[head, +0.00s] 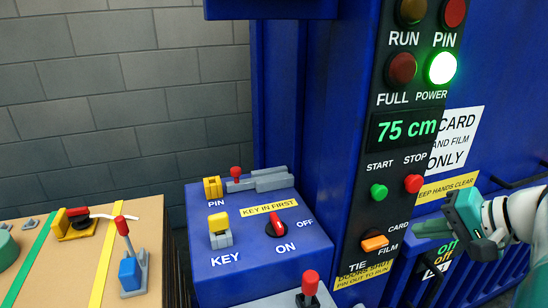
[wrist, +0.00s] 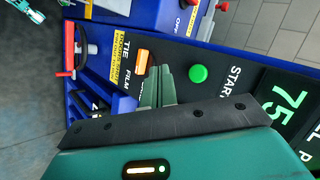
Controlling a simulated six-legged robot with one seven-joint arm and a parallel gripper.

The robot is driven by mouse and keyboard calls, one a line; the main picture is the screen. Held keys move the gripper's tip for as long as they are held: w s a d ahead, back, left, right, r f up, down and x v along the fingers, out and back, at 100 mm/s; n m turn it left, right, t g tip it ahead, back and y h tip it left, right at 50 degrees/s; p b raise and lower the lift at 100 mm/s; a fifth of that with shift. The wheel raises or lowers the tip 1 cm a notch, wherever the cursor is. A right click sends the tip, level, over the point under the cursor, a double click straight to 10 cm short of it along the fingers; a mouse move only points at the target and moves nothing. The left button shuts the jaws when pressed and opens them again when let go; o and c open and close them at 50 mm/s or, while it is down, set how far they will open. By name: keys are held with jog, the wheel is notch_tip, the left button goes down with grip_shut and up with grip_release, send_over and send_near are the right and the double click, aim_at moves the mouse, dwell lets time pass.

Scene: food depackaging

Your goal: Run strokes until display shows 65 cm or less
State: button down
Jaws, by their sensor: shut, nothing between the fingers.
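The display (head: 407,129) on the black panel reads 75 cm in green; part of it shows in the wrist view (wrist: 288,105). Below it are the green START button (head: 378,192) and the red STOP button (head: 413,184). The POWER lamp (head: 440,68) glows green; the FULL lamp (head: 402,68) is dark. My gripper (head: 418,229) is shut and empty, to the right of the panel's lower part. In the wrist view, its fingertips (wrist: 159,70) lie between the START button (wrist: 198,74) and the orange CARD/FILM switch (wrist: 142,58); contact cannot be told.
A blue box (head: 258,258) left of the panel bears a yellow key (head: 219,231), a red ON/OFF knob (head: 276,225) and a PIN latch (head: 213,188). A red-knobbed lever (head: 310,283) stands in front.

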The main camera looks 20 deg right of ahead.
aim_at(378, 192)
jog(key=w, duration=0.8)
jog(key=shift+w, duration=0.2)
jog(key=shift+a, duration=0.1)
dwell(1.9)
jog(key=shift+w, duration=0.4)
